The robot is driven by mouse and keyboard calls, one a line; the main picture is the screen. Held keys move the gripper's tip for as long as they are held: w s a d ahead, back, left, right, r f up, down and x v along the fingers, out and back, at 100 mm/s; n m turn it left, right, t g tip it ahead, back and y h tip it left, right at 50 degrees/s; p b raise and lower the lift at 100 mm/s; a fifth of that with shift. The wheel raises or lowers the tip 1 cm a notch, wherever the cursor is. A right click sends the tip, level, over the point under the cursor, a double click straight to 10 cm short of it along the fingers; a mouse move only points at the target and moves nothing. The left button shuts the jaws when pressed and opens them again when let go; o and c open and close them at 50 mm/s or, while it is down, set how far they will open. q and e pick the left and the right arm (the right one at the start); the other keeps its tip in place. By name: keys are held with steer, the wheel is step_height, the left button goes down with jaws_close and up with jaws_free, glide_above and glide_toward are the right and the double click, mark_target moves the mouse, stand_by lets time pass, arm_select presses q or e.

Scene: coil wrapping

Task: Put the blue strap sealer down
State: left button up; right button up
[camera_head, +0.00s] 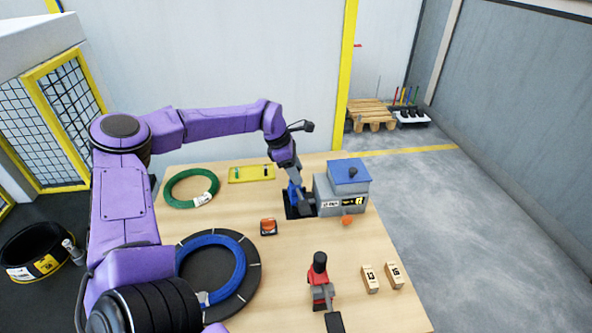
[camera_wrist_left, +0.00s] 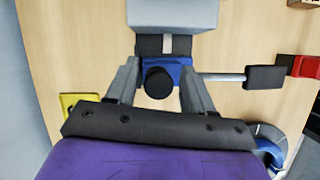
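The blue strap sealer (camera_head: 292,196) is at the far side of the table, beside the left face of the grey box, over a dark patch (camera_head: 291,211). My left gripper (camera_head: 299,197) points down at it. In the left wrist view, the sealer's blue body (camera_wrist_left: 180,72) with its round black knob sits between the two grey fingers (camera_wrist_left: 160,82), which appear to press on its sides. Its lever with a black grip sticks out to the right there. I cannot tell whether the sealer touches the surface. My right gripper is not in view.
The grey box (camera_head: 335,202) with a blue top stands right beside the sealer. A green strap coil (camera_head: 192,188), yellow tray (camera_head: 251,174), orange-topped item (camera_head: 268,227), blue coil (camera_head: 238,264), red tool (camera_head: 321,287) and two small blocks (camera_head: 370,279) lie around. The middle of the table is clear.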

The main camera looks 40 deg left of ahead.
arm_select(q)
steer(key=shift+r+p, duration=0.3)
steer(key=shift+r, duration=0.05)
steer(key=b+v, duration=0.2)
steer(key=v, duration=0.9)
steer(key=shift+a+r, duration=0.15)
steer(key=shift+r, duration=0.15)
steer(key=shift+s, duration=0.2)
steer(key=shift+w, duration=0.1)
